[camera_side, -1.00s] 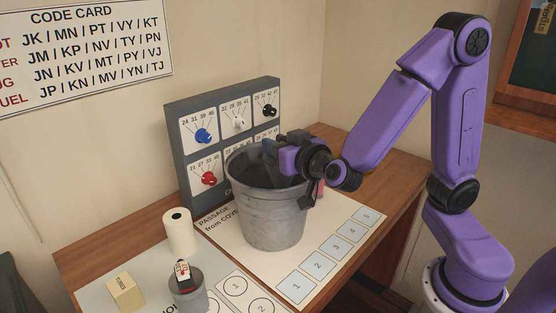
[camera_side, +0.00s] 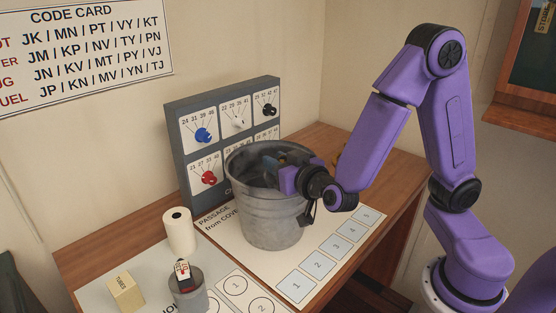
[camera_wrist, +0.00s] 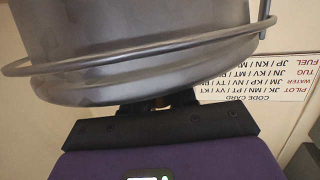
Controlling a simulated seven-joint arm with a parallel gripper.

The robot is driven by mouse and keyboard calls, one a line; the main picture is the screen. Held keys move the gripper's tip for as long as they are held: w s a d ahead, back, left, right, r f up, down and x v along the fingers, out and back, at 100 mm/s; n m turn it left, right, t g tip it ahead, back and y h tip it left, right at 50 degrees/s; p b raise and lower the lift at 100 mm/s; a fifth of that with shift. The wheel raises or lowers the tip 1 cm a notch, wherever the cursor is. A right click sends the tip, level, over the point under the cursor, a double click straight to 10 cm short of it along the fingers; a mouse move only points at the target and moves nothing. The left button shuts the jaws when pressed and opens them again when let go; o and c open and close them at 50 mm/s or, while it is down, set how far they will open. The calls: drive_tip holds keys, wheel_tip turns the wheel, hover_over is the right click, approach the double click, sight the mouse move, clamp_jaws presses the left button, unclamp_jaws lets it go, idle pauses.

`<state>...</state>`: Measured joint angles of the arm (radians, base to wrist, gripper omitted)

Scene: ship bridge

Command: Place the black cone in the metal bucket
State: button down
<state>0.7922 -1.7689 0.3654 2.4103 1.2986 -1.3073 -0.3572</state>
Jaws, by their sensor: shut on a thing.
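The metal bucket (camera_side: 268,222) stands upright on the desk, in the middle of the side view. My gripper (camera_side: 272,165) reaches over its right rim, with the fingers inside the mouth. They are shut on a dark thing, which I take to be the black cone; its outline is lost in the bucket's dark interior. In the wrist view the bucket's outer wall (camera_wrist: 150,50) fills the top and hides my fingertips and what they hold.
A grey panel with knobs (camera_side: 205,135) stands close behind the bucket. A white roll (camera_side: 179,232), a yellowish block (camera_side: 125,293) and a small grey cup (camera_side: 188,297) are at the front left. The numbered squares (camera_side: 320,264) at the right front are clear.

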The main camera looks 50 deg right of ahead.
drive_tip(key=shift+f, duration=0.1)
drive_tip(key=c, duration=0.9)
unclamp_jaws()
